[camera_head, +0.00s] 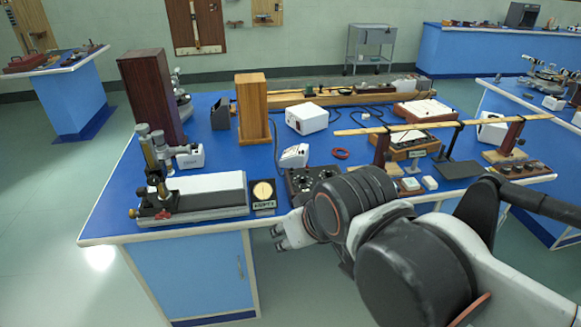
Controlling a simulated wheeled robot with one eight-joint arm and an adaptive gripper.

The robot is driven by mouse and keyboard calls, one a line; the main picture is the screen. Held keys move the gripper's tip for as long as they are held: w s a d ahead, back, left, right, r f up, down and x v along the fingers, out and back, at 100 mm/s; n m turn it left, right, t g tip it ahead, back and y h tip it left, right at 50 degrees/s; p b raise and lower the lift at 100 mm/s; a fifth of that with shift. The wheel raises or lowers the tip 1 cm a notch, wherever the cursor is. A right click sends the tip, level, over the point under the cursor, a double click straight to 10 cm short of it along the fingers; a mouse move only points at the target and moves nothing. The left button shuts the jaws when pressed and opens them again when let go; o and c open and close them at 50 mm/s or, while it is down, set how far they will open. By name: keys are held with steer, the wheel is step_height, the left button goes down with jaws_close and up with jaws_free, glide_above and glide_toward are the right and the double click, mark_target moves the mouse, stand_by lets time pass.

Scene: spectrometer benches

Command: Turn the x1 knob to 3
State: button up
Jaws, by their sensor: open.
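A dark box with several round knobs (300,183) sits at the front edge of the blue bench, partly hidden behind my arm. Its labels are too small to read, so I cannot tell which knob is x1 or where it points. My gripper (279,236) is open and empty, in front of the bench edge and below the dark box, apart from it. A second, brown box with several dark knobs (517,170) sits at the right end of the bench; its labels cannot be read either.
A small gold-faced meter (263,194) stands left of the dark box, beside a microscope-like instrument on a pale base (205,195). A white device (294,156) stands behind the box. A long wooden beam (440,126) spans the right side. Floor at left is clear.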

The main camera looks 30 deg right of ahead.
steer(key=w+d+r+n+g+p, duration=0.2)
steer(key=w+d+r+p, duration=0.15)
steer(key=w+r, duration=0.4)
steer(key=n+g+p, duration=0.5)
steer(key=n+p, duration=0.2)
steer(key=p, duration=0.3)
glide_above(303, 176)
step_height(303, 176, down, 8)
step_height(303, 176, down, 13)
steer(key=b, duration=0.3)
steer(key=shift+a+f, duration=0.1)
steer(key=shift+f, duration=0.1)
jaws_close()
